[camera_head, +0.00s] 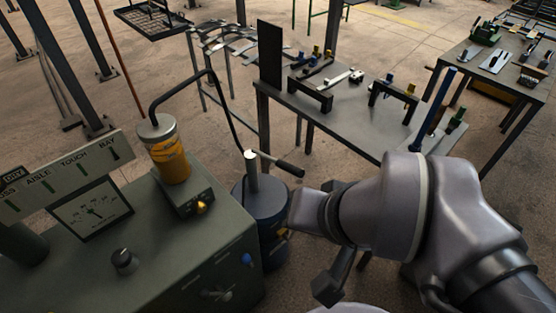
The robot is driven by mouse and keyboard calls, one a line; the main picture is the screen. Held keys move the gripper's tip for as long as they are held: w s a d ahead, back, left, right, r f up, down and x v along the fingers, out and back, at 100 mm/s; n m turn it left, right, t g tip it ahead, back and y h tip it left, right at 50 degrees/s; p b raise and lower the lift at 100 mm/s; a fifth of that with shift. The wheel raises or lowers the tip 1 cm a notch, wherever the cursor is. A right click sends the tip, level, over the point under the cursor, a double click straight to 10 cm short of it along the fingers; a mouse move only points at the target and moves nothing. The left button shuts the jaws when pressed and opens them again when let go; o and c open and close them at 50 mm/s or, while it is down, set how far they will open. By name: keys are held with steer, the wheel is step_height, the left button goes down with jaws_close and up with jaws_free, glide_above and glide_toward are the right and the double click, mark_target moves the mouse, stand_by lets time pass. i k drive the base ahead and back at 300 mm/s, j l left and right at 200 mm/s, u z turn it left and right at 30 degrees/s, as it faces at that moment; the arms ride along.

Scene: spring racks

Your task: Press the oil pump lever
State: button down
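The oil pump (263,207) is a dark blue-grey drum with a pale post on top, standing on the floor at the right end of the green console. Its lever (276,163) reaches right from the post and ends in a black grip. My gripper (328,240) is just right of and below the lever, apart from the grip in the picture. My grey wrist hides much of it. Dark parts show above and below the wrist, but I cannot make out whether the fingers are open or shut. Nothing is seen held.
The green console (215,262) fills the lower left, with a dial gauge (91,209), a black knob (124,261) and an amber cylinder (165,151). A black hose (183,82) arches from the cylinder toward the pump. A grey workbench (345,117) with tools stands behind my arm.

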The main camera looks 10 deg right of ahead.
mark_target(291, 169)
steer(key=i+l, duration=0.9)
steer(key=i, duration=0.15)
